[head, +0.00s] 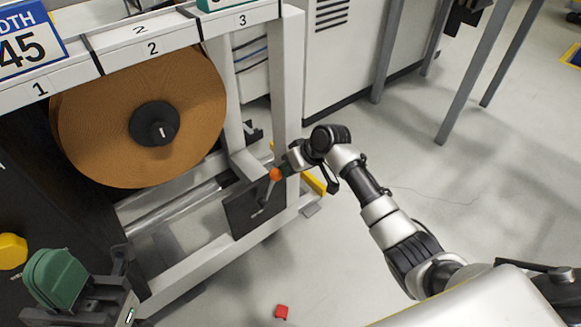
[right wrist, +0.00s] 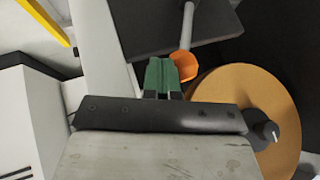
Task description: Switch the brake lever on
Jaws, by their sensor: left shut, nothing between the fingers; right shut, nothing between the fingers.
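The brake lever is a grey rod with an orange knob (head: 275,174) on its end, standing up from a dark plate (head: 240,212) low on the machine frame. The orange knob also shows in the right wrist view (right wrist: 186,66), with its rod running up to the dark plate (right wrist: 140,30). My right gripper (head: 285,170) is shut and empty right beside the knob. In the right wrist view its green fingertips (right wrist: 163,72) are just left of the knob; I cannot tell whether they touch. My left gripper (head: 55,277), with green fingers, is shut at the bottom left, away from the lever.
A brown edge-banding roll (head: 95,120) hangs on the frame above and left of the lever. A white frame post (head: 286,90) stands close to my right gripper. A yellow knob (head: 12,251) is at the far left.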

